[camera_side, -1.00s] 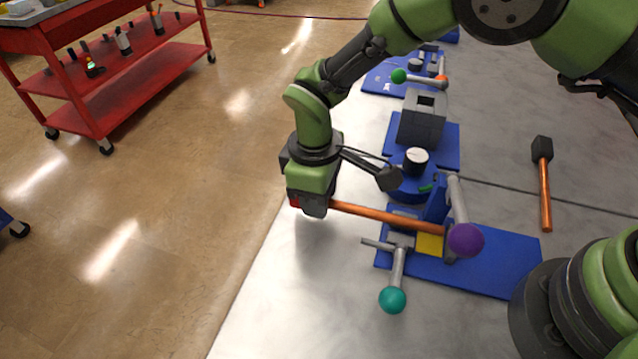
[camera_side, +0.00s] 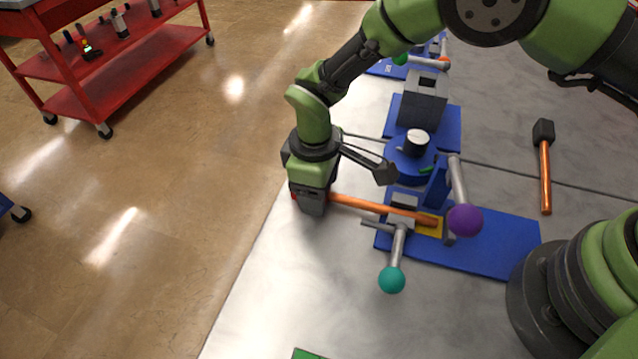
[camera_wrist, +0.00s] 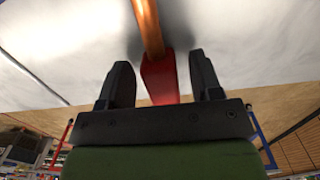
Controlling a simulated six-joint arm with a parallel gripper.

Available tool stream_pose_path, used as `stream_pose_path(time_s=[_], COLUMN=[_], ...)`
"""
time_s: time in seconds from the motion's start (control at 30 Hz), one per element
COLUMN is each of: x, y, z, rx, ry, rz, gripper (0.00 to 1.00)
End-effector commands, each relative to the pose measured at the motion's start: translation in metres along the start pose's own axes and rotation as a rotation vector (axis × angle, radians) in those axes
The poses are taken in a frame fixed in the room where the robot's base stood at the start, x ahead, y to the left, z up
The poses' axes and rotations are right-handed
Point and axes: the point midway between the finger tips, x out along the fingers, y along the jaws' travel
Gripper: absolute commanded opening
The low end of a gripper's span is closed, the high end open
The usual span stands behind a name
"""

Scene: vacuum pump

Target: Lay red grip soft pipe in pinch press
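The pipe has an orange shaft (camera_side: 375,207) and a red grip, which shows in the wrist view (camera_wrist: 160,82). The shaft runs right from my gripper, across the pinch press, and its far end is over the yellow pad (camera_side: 430,229). The press (camera_side: 399,238) has a teal-knobbed handle (camera_side: 391,279) and sits on a blue base plate. My gripper (camera_wrist: 161,82) has its fingers on both sides of the red grip, with a visible gap on each side. The side view hides the fingertips. I cannot tell whether the shaft is fully seated.
A purple-knobbed lever (camera_side: 464,218) stands close to the shaft's far end. A blue round unit with a dial (camera_side: 417,142) and a grey block (camera_side: 423,108) stand behind. A hammer (camera_side: 545,165) lies at right. The table front is mostly clear, with a green edge at the bottom.

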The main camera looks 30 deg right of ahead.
Motion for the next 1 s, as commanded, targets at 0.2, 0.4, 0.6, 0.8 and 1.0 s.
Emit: stream_pose_path(time_s=[0.2,0.4,0.6,0.8,1.0], x=[0.000,-0.011,-0.050,-0.084,-0.099], y=[0.000,0.000,0.000,0.000,0.000], z=[0.000,0.000,-0.001,-0.001,0.000], rx=[0.000,0.000,0.000,-0.001,0.000], ry=[0.000,0.001,0.005,0.004,0.000], rz=[0.000,0.001,0.001,0.001,0.001], gripper=[0.64,0.64,0.64,0.64,0.64])
